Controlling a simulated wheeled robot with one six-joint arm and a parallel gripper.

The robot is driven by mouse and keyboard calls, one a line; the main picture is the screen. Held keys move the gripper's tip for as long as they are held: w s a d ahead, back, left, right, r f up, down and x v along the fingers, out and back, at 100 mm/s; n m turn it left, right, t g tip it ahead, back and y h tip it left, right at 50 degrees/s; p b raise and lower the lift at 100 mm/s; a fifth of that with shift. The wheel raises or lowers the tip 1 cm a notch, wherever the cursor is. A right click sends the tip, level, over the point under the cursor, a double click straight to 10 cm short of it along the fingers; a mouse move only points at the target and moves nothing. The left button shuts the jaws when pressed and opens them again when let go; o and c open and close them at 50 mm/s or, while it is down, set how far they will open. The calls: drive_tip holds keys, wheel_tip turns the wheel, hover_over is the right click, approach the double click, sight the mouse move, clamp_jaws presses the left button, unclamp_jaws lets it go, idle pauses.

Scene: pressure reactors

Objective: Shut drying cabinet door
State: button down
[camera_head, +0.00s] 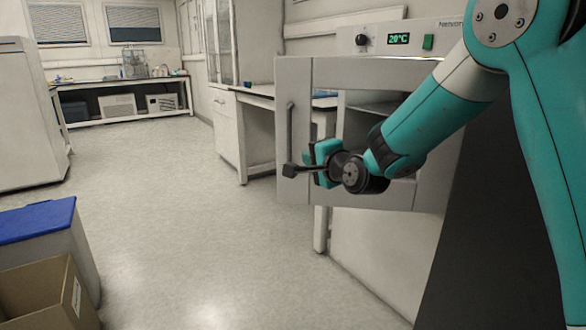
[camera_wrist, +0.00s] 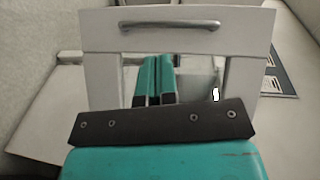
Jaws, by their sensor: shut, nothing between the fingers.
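The drying cabinet (camera_head: 370,40) is at the upper right in the head view, with a green display and a knob. Its pale, windowed door (camera_head: 294,84) stands open, its handle side swung out to the left. A vertical grey handle (camera_head: 290,130) is on that side. In the wrist view the door (camera_wrist: 100,32) fills the upper middle, with the handle (camera_wrist: 170,25) across the top. My gripper (camera_head: 320,150) is in front of the door's window, right of the handle. Its teal fingers (camera_wrist: 154,65) are together and empty. I cannot tell whether they touch the door.
A bench with a white drawer unit (camera_head: 228,125) stands behind the door. A blue-lidded bin (camera_head: 40,220) and an open cardboard box (camera_head: 45,290) are at the lower left. The floor (camera_head: 190,210) between them and the cabinet is clear.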

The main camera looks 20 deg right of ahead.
drive_tip(key=w+d+f+m+t+h, duration=0.1)
drive_tip(key=w+d+f+m, duration=0.1)
drive_tip(key=b, duration=0.2)
approach(290, 141)
drive_tip(key=shift+t, duration=0.3)
drive_tip(key=w, duration=0.5)
drive_tip(key=w+a, duration=0.1)
drive_tip(key=w, duration=0.1)
drive_tip(key=shift+w+a+f, duration=0.1)
drive_tip(key=shift+w+f, duration=0.15)
